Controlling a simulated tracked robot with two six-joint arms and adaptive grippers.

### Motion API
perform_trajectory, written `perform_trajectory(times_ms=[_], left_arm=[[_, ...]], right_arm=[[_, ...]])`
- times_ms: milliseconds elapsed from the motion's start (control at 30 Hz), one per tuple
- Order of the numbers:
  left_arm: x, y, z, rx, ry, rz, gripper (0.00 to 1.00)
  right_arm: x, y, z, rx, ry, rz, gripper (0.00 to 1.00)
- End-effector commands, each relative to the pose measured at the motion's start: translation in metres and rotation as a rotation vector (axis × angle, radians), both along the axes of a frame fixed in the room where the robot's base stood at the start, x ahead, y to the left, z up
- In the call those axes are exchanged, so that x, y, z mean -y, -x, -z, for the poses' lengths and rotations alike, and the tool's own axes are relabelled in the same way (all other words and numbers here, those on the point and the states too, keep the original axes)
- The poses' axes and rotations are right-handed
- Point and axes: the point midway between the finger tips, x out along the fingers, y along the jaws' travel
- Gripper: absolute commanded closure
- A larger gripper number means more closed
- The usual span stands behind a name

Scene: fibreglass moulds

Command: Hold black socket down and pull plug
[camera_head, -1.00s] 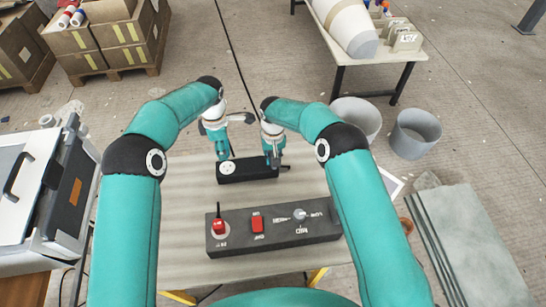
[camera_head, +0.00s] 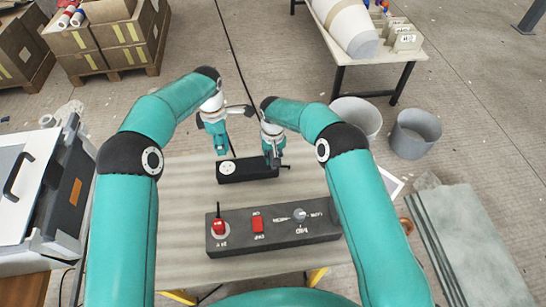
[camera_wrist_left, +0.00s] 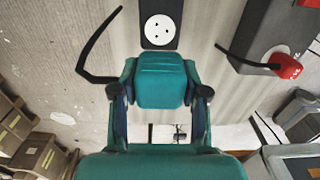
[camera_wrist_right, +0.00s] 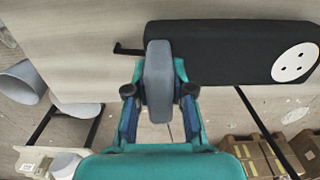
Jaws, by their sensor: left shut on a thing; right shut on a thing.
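The black socket (camera_head: 258,171) lies on the table with its white outlet face (camera_head: 228,168) bare; the pin holes show in the left wrist view (camera_wrist_left: 160,30). My left gripper (camera_head: 220,146) is shut on a teal plug (camera_wrist_left: 162,82) and holds it above the outlet, apart from it. A bent black cable (camera_wrist_left: 88,58) comes from the plug's side. My right gripper (camera_head: 273,155) is shut on a grey rounded piece (camera_wrist_right: 158,82) at the socket's other end. I cannot tell whether that piece belongs to the socket.
Grey buckets (camera_head: 415,133) and stacked sheets (camera_head: 465,245) stand at the right on the floor.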

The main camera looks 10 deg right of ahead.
Motion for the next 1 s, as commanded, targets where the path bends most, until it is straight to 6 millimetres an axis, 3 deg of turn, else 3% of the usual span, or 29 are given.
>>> perform_trajectory(times_ms=[33, 200, 667, 867, 1000], left_arm=[[0.0, 0.0, 0.001, 0.0, 0.0, 0.0, 1.0], [0.0, 0.0, 0.001, 0.0, 0.0, 0.0, 1.0], [0.0, 0.0, 0.0, 0.0, 0.0, 0.0, 1.0], [0.0, 0.0, 0.0, 0.0, 0.0, 0.0, 1.0], [0.0, 0.0, 0.0, 0.0, 0.0, 0.0, 1.0]], right_arm=[[0.0, 0.005, 0.007, -0.016, 0.002, -0.003, 0.74], [0.0, 0.005, 0.006, -0.016, 0.002, -0.002, 0.48], [0.0, 0.001, -0.002, -0.004, 0.001, -0.001, 0.48], [0.0, 0.0, -0.028, -0.002, 0.001, -0.001, 0.48], [-0.001, 0.0, -0.057, -0.001, -0.001, -0.001, 0.48]])
